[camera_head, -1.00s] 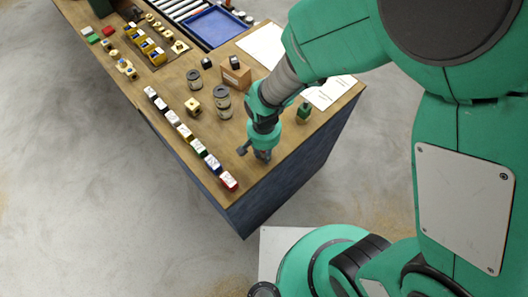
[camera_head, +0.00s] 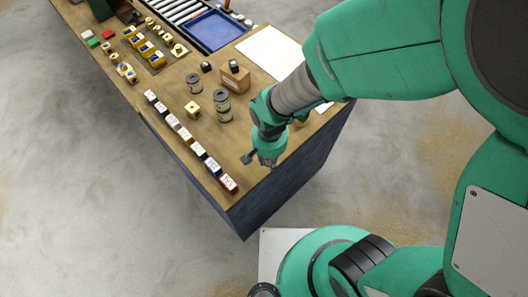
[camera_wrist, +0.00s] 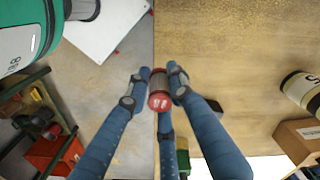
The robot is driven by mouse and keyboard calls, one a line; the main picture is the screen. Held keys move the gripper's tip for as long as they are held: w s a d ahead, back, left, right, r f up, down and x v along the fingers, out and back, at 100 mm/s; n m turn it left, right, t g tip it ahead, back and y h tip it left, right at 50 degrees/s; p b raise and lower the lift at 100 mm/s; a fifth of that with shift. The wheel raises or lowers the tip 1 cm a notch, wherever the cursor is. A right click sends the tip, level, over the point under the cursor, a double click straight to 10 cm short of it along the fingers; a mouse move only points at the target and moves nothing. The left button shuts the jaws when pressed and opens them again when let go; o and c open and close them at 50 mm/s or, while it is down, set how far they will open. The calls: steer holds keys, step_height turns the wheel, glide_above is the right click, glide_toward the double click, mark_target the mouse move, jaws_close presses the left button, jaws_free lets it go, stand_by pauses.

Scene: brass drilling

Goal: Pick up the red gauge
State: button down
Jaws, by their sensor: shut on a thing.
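The red gauge (camera_wrist: 160,102) is a short cylinder with a red end and a grey ribbed body, seen in the wrist view. My gripper (camera_wrist: 160,86) has its blue fingers closed around it, with their dark tips against its sides. In the wrist view the gauge lies across the line of the table's edge. In the head view my gripper (camera_head: 266,161) is near the front right edge of the wooden table (camera_head: 262,184). The gauge cannot be made out there, and whether it touches the table I cannot tell.
A row of coloured, labelled blocks (camera_head: 229,184) runs along the table's left edge, close to my gripper. Grey canisters (camera_head: 222,98), a brass block (camera_head: 193,110) and a brown box (camera_head: 236,80) stand farther back. A blue tray (camera_head: 212,29) is at the far end.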

steer(key=s+d+r+p, duration=0.1)
steer(key=s+d, duration=0.4)
steer(key=s, duration=0.5)
steer(key=shift+s+d, duration=0.25)
steer(key=shift+d, duration=0.15)
